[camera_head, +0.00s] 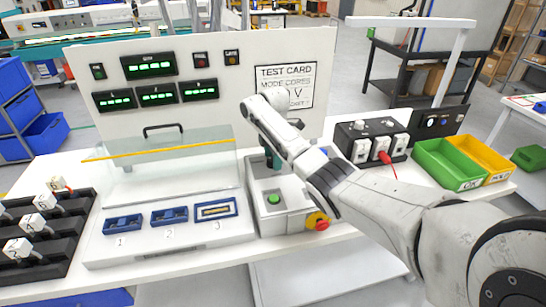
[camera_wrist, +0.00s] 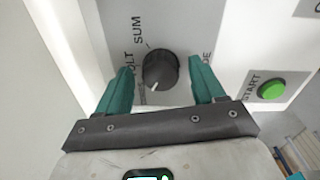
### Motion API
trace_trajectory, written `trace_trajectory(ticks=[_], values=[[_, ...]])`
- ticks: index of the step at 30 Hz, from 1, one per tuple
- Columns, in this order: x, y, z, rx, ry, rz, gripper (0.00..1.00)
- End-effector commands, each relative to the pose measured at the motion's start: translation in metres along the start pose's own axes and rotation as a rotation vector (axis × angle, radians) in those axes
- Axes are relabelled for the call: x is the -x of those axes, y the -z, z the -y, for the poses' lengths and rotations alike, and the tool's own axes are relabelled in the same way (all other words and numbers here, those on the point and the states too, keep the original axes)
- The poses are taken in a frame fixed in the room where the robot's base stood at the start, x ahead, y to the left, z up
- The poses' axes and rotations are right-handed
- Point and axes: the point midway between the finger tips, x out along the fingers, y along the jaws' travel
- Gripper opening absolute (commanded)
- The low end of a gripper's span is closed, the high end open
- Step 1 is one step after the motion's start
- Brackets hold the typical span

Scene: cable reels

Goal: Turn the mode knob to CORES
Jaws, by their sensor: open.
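The mode knob (camera_wrist: 160,68) is a round dark knob with a white pointer mark, seen in the wrist view. Its mark lies at the lower left of the knob in the picture. Lettering SUM and VOLT shows near it, with the end of a word, DE, at the right; CORES is not readable there. My gripper (camera_wrist: 156,73) has two teal fingers, one on each side of the knob. They stand apart with a gap to it. In the head view my arm and gripper (camera_head: 271,157) are over the grey control box (camera_head: 297,198) and hide the knob.
The green START button (camera_wrist: 271,90) is right of the fingers. A red stop button (camera_head: 318,221) sits on the box's front right. The test card (camera_head: 286,87) reads MODE CORES. A clear cover (camera_head: 160,158) stands left; green (camera_head: 448,165) and yellow bins stand right.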

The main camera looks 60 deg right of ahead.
Motion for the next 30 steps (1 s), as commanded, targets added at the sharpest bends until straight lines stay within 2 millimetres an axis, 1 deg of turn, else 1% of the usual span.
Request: trace_trajectory(ticks=[5, 8, 11, 18, 22, 27, 30], values=[[0.000, 0.000, 0.000, -0.001, 0.001, 0.000, 0.68], [0.005, 0.000, 0.000, -0.001, 0.000, 0.000, 0.68], [0.018, 0.000, -0.001, 0.000, -0.002, 0.000, 0.68], [0.064, 0.000, -0.001, 0.000, -0.004, -0.001, 0.68], [0.087, 0.000, -0.001, 0.000, -0.002, 0.000, 0.68], [0.104, 0.000, -0.001, 0.000, -0.001, 0.000, 0.68], [0.107, 0.000, 0.000, 0.000, 0.000, 0.000, 0.68]])
